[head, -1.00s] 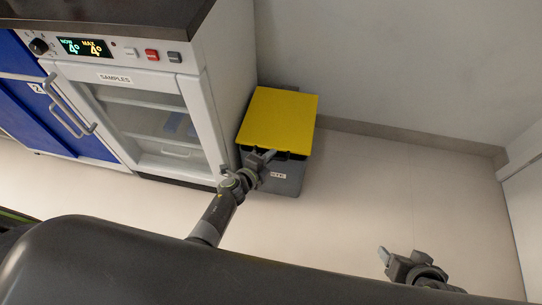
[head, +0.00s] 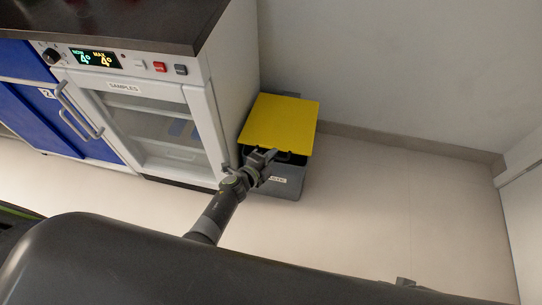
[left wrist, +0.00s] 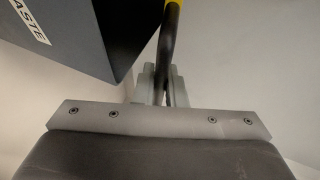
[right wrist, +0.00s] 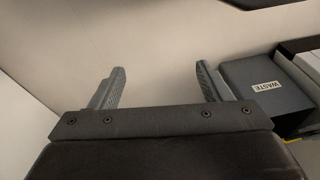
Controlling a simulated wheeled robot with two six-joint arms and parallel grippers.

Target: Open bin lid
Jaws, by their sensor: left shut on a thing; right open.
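The grey waste bin (head: 284,184) stands on the floor beside the sample fridge, and its yellow lid (head: 280,122) lies over its top. A dark gap shows under the lid's front edge, so the lid looks slightly raised there. My left gripper (head: 270,157) is at that front edge. In the left wrist view its fingers (left wrist: 163,84) are shut on the lid's black handle (left wrist: 170,42), with the bin (left wrist: 62,38) to the left. My right gripper (right wrist: 165,86) is open and empty. The bin (right wrist: 254,82) shows to its right in the right wrist view.
The white sample fridge (head: 215,105) stands close on the bin's left, under a dark worktop (head: 150,18). A blue cabinet (head: 30,110) is farther left. A wall is behind the bin. The floor (head: 400,210) to the bin's right is clear.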

